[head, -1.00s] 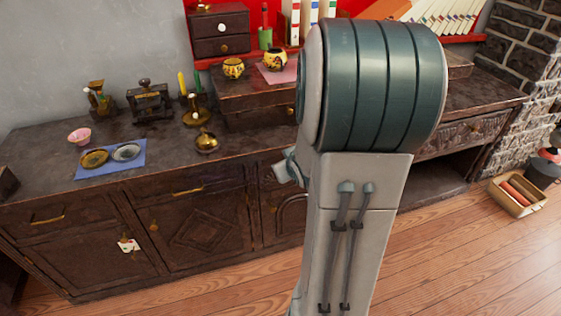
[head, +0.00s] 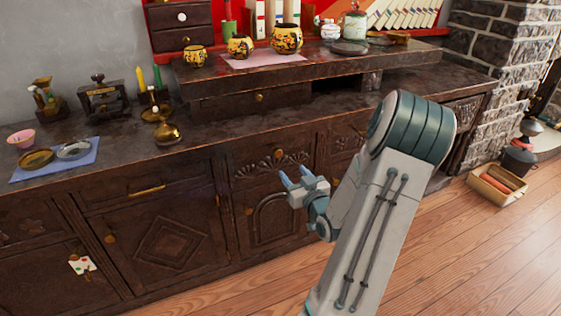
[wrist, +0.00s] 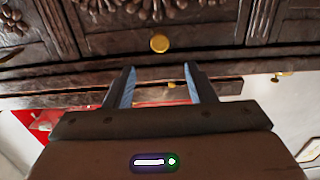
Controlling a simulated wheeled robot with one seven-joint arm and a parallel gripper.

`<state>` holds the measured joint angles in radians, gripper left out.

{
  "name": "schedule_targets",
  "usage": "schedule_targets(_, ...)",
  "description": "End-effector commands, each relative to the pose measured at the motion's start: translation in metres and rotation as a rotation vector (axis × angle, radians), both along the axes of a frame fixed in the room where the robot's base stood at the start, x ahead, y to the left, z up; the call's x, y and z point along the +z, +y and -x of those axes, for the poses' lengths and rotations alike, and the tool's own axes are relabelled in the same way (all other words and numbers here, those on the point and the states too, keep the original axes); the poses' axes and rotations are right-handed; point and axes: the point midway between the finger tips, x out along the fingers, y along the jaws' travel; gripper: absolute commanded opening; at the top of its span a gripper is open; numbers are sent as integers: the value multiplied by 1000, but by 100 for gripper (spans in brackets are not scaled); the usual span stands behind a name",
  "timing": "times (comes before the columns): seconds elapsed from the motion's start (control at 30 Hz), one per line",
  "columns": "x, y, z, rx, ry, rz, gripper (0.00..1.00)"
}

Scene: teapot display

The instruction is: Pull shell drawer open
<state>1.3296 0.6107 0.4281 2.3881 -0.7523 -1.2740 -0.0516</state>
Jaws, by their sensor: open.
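The shell drawer (head: 262,167) is the dark wooden drawer with a carved shell fan, at the middle of the cabinet front in the head view. It looks shut. Its small gold knob (head: 279,152) sits above the carving. My gripper (head: 295,174) is in front of the drawer, fingers pointing at it, open and empty. The wrist view looks upside down. There the knob (wrist: 160,43) lies beyond the two blue fingertips (wrist: 160,75), roughly centred between them and apart from them. The shell carving (wrist: 140,8) is cut off at the top edge.
A drawer with a long gold handle (head: 147,190) is to the left, above a diamond-panelled door (head: 172,245). An arched door (head: 270,222) is below the shell drawer. Brass pieces and painted pots stand on the cabinet top.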

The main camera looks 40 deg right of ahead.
Motion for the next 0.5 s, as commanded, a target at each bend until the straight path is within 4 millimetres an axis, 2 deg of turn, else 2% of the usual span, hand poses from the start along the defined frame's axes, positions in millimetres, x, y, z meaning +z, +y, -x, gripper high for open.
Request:
schedule_targets(0.1,-3,-6,-27,2,-3,2,50)
schedule_targets(0.3,-2,-16,-66,1,-2,1,50)
schedule_targets(0.5,-2,-22,-91,0,0,0,50)
